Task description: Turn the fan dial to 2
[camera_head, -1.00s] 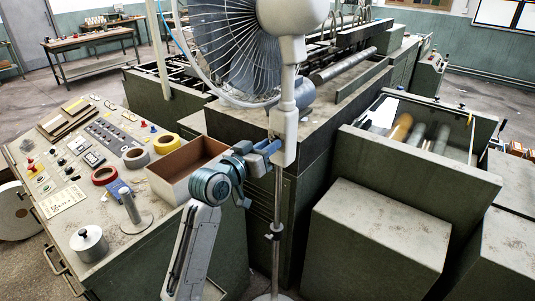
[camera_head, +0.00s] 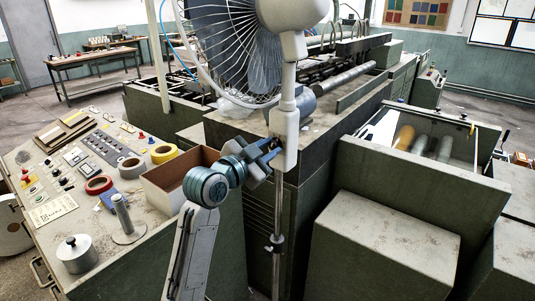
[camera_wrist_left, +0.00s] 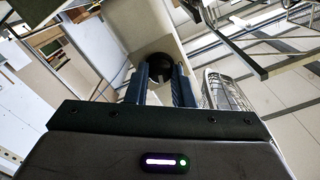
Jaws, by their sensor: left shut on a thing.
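The white pedestal fan (camera_head: 225,40) stands in the middle of the head view, with its white control housing (camera_head: 286,130) on the pole below the head. My left gripper (camera_head: 271,147) is at the left side of this housing. In the left wrist view its two blue fingers (camera_wrist_left: 162,88) close on the dark round dial (camera_wrist_left: 154,66), which sits in a pale recess or face of the housing. The dial's numbers and pointer cannot be read. In the head view the gripper mostly hides the dial. My right gripper is not in view.
A control desk (camera_head: 150,245) with tape rolls, knobs and a metal canister (camera_head: 77,254) stands at the left. An open box (camera_head: 160,190) is close behind my left arm. Green machine cabinets (camera_head: 385,235) fill the right. The fan's thin pole (camera_head: 278,215) runs down beside the gripper.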

